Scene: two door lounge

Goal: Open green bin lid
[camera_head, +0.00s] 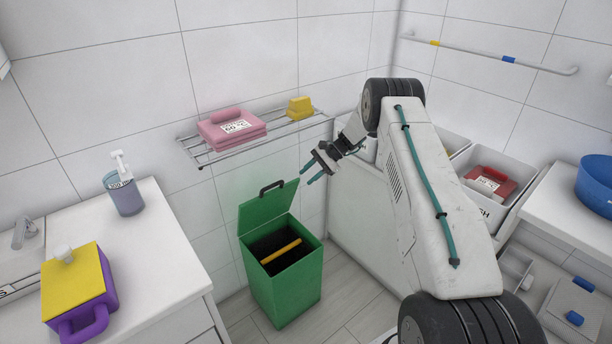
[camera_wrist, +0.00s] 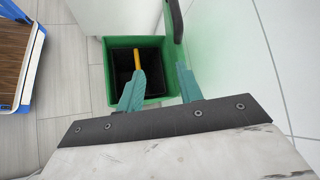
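The green bin (camera_head: 284,291) stands on the floor against the tiled wall. Its green lid (camera_head: 267,211) is raised and leans back toward the wall, with a dark handle (camera_head: 271,186) at its top edge. A yellow bar (camera_head: 281,252) lies inside the dark interior. My gripper (camera_head: 308,176) is above and to the right of the lid, apart from it, with its teal fingers spread and nothing between them. In the wrist view the fingers (camera_wrist: 159,92) point toward the bin (camera_wrist: 97,75), whose opening and yellow bar (camera_wrist: 137,60) show beyond them.
A wall rack (camera_head: 205,158) with pink towels (camera_head: 232,131) and a yellow block (camera_head: 300,106) is above the bin. A white counter (camera_head: 152,244) with a soap dispenser (camera_head: 124,192) and a purple-yellow container (camera_head: 75,287) stands left. White bins (camera_head: 514,214) stand right. Some floor (camera_head: 350,290) is clear.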

